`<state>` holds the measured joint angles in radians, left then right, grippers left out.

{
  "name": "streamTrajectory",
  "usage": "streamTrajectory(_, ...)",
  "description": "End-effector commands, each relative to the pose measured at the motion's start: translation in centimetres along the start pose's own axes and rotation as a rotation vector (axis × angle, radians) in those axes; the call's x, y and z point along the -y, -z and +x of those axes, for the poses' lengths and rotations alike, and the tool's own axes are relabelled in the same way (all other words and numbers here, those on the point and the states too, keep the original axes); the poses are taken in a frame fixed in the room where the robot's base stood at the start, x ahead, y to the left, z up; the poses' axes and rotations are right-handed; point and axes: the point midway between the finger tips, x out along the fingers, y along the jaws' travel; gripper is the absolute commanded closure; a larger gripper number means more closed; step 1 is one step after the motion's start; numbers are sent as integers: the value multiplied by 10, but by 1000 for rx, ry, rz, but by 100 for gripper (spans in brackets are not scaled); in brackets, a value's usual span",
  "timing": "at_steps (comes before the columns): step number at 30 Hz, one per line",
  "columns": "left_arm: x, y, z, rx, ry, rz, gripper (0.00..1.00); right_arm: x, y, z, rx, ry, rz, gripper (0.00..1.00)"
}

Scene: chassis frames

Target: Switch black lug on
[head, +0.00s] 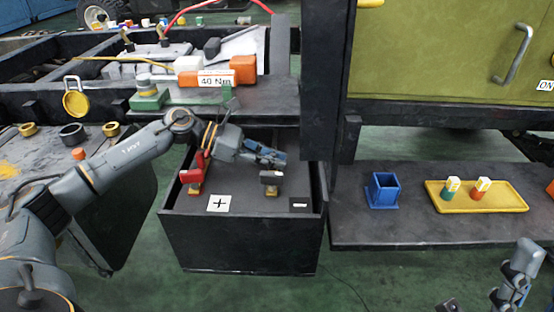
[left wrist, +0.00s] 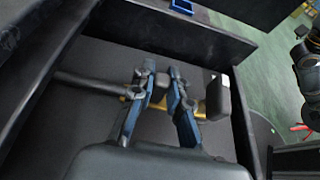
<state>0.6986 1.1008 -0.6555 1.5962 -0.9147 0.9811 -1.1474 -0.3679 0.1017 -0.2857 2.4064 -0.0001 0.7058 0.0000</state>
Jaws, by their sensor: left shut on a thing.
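The black lug (head: 271,177) sits at a brass post in the dark open-topped box, near the minus label (head: 300,205). My left gripper (head: 268,156) reaches into the box just behind this lug. In the left wrist view its blue fingers (left wrist: 160,85) are shut on part of the black lug, whose dark block (left wrist: 218,97) shows beyond the right finger. The fingers hide the gripped part and how the lug sits on its post. A red lug (head: 192,176) stands at the left post, near the plus label (head: 219,203). My right gripper (head: 515,290) is at the lower right, its jaws unclear.
The box wall (head: 245,245) surrounds the posts. A shelf on the right holds a blue square holder (head: 382,189) and a yellow tray (head: 480,207) with two small coloured pieces. A green cabinet (head: 430,60) stands above. An orange tool marked 40 Nm (head: 215,78) lies on the ledge behind.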

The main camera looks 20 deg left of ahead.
Motion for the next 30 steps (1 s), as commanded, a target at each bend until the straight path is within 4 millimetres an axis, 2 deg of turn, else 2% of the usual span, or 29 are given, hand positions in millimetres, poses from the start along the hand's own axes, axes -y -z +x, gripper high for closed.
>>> streamTrajectory(6, 0, 0, -1, -1, -1, 0, 100, 0, 0, 0, 2, 0, 0, 60)
streamTrajectory(7, 0, 0, -1, -1, -1, 0, 78, 0, 0, 0, 2, 0, 0, 60)
streamTrajectory(9, 0, 0, 0, -1, -1, 0, 64, 0, 0, 0, 2, 0, 0, 60)
streamTrajectory(10, 0, 0, 0, -1, -1, 0, 60, 0, 0, 0, 2, 0, 0, 60)
streamTrajectory(18, 0, 0, 0, 0, 0, 0, 60, 0, -1, 0, 4, 0, 0, 60)
streamTrajectory(22, 0, 0, -8, -2, -1, -1, 60, 0, -1, 0, 5, -1, 0, 60)
streamTrajectory(26, 0, 1, -29, -3, -3, -1, 60, 0, -1, 0, 5, -1, 0, 60)
streamTrajectory(30, -1, 2, -61, -4, -5, -3, 60, 0, -1, 0, 4, 0, 0, 60)
